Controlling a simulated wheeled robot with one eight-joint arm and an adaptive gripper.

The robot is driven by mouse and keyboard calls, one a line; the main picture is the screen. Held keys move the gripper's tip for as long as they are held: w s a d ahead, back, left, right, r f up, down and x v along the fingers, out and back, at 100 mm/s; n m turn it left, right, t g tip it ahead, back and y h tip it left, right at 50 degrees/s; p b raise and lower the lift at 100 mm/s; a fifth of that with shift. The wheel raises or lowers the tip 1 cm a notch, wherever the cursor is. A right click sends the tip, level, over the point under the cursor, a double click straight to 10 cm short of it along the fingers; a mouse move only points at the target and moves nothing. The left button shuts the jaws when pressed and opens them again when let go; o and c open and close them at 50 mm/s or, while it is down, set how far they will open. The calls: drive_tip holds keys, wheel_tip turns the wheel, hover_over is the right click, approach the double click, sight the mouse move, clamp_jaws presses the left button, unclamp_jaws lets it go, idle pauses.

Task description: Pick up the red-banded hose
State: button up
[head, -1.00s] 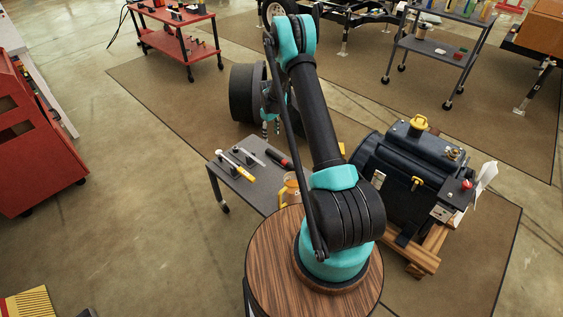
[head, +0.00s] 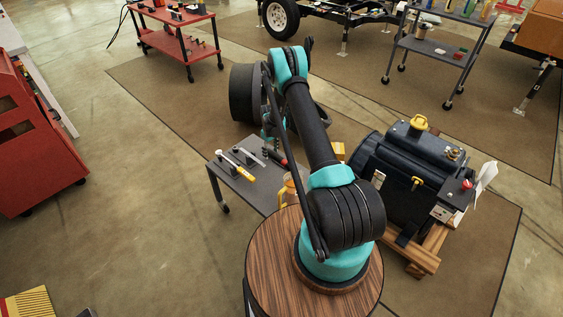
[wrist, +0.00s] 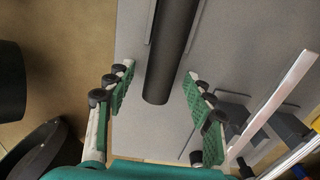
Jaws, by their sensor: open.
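The hose is a dark cylinder (wrist: 172,50) in the wrist view, lying on the grey cart top (wrist: 240,45). Its near end is between the spread fingers of my gripper (wrist: 158,75). The fingers have green pads, and a gap shows on each side of the hose. No red band shows in the wrist view. In the head view a small red part (head: 284,161) shows beside my gripper (head: 268,150), over the cart's far side; my arm covers much of this spot.
A yellow-handled tool (head: 246,173) and a pale bar (head: 252,155) rest on dark holders on the cart, left of the hose. An orange jug (head: 290,188) is partly hidden by my arm. A large dark machine (head: 405,170) stands to the right.

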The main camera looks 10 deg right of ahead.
clamp_jaws()
idle(0.4)
